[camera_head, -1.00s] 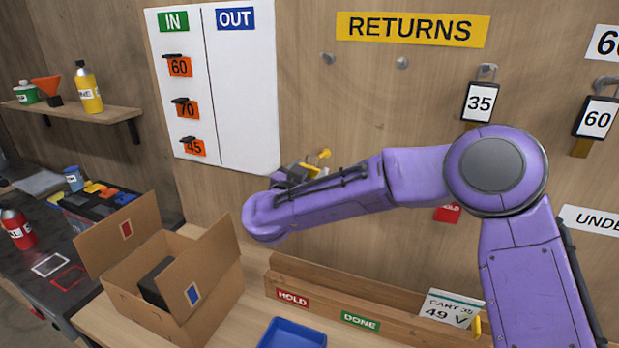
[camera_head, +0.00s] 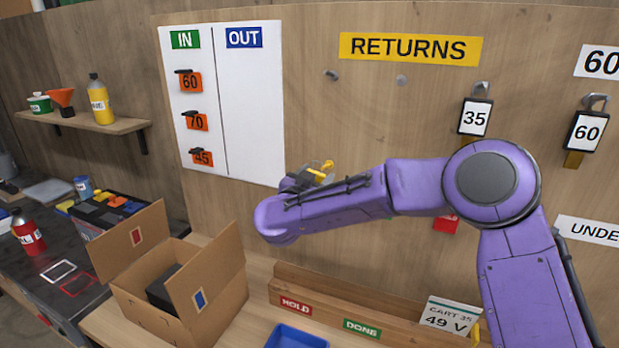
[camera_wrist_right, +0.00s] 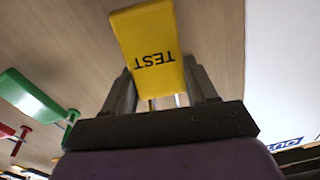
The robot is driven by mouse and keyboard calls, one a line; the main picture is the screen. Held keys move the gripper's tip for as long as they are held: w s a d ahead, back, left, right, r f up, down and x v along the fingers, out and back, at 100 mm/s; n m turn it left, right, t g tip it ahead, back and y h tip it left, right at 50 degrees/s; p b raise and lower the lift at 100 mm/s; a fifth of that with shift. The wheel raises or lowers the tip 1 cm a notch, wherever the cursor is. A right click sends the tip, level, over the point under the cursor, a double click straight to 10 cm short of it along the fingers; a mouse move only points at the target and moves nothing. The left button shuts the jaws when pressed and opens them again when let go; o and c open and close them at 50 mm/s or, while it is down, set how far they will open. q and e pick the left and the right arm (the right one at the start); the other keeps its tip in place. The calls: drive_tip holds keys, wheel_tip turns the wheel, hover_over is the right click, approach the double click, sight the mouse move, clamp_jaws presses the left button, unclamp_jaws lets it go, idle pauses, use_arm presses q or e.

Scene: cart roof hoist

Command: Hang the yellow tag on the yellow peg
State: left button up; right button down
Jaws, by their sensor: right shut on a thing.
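The yellow tag (camera_wrist_right: 148,45), marked TEST upside down in this view, is pinched between the fingers of my right gripper (camera_wrist_right: 160,92) in the right wrist view. In the head view my right gripper (camera_head: 312,178) is in front of the wooden wall, just right of the white IN/OUT board, mostly hidden behind my purple forearm. I cannot tell whether the tag touches the peg. My left gripper is not in view.
A green tag (camera_wrist_right: 35,97) hangs to the left in the wrist view, and a red tag (camera_head: 446,224) shows behind my arm. The IN/OUT board (camera_head: 252,110) is close by on the left. An open cardboard box (camera_head: 150,305) and blue tray (camera_head: 295,337) stand below.

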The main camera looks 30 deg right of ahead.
drive_tip(key=shift+s+d+f, duration=0.15)
drive_tip(key=shift+d+f, duration=0.2)
drive_tip(key=shift+d, duration=0.05)
drive_tip(key=shift+c, duration=1.2)
unclamp_jaws()
drive_tip(key=shift+s+d+g, duration=0.2)
drive_tip(key=shift+g, duration=0.1)
drive_tip(key=shift+s+d+r+m, duration=0.25)
drive_tip(key=shift+s+d+m, duration=0.05)
drive_tip(key=shift+d, duration=0.05)
drive_tip(key=shift+w+a, duration=0.2)
drive_tip(key=shift+a, duration=0.15)
use_arm(q)
drive_tip(key=shift+s+d+r, duration=0.15)
drive_tip(key=shift+d+r, duration=0.05)
drive_tip(key=shift+d, duration=0.1)
use_arm(e)
drive_tip(key=shift+d+r, duration=0.1)
use_arm(q)
wheel_tip(320, 180, down, 3)
drive_tip(key=b, duration=0.3)
drive_tip(key=shift+f, duration=0.15)
use_arm(e)
drive_tip(key=v, duration=1)
drive_tip(key=shift+s+a, duration=0.2)
drive_tip(key=shift+a, duration=0.05)
